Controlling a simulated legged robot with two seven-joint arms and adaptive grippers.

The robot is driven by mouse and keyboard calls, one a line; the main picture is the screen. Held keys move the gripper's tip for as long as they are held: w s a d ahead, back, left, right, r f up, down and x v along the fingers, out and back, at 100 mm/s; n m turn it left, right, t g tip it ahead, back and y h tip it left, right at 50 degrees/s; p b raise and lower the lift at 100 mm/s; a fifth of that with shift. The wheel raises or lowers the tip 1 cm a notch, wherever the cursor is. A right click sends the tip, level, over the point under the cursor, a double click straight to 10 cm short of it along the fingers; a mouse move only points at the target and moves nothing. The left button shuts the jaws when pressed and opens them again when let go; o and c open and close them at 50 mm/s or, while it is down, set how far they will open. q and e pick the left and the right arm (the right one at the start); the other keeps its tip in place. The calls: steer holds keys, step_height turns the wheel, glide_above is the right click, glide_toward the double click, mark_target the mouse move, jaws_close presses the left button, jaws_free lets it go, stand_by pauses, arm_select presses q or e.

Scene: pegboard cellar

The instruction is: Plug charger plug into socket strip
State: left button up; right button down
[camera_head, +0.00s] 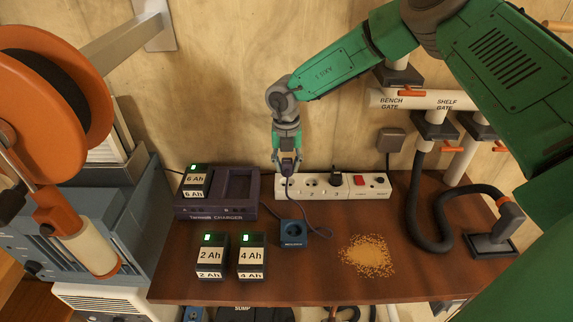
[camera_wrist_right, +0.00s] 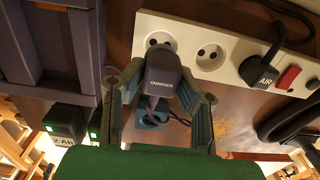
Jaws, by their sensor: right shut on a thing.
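The white socket strip (camera_head: 347,193) lies along the back of the brown bench and also shows in the wrist view (camera_wrist_right: 230,66). A dark plug sits in its position 3 (camera_head: 340,181). My right gripper (camera_head: 288,170) is at the strip's left end, shut on the dark charger plug (camera_wrist_right: 163,72), labelled CHARGER. In the wrist view the plug overlaps the lower part of the leftmost socket (camera_wrist_right: 160,40); whether its pins are in the holes is hidden. Its cord hangs down from the gripper. My left gripper is not in view.
The charger (camera_head: 215,207), with a 6 Ah battery (camera_head: 196,182), stands left of the strip. A small blue block (camera_head: 292,233), two batteries (camera_head: 212,257) (camera_head: 252,257) and a sawdust heap (camera_head: 367,257) are in front. A black hose (camera_head: 427,225) lies right.

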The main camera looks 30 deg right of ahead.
mark_target(287, 177)
steer(key=shift+f+b, duration=1)
steer(key=shift+f, duration=1.25)
stand_by(2.2)
steer(key=shift+f, duration=0.15)
stand_by(0.3)
stand_by(0.4)
steer(key=c, duration=1.2)
jaws_free()
steer(key=shift+o, duration=0.7)
steer(key=o, duration=0.4)
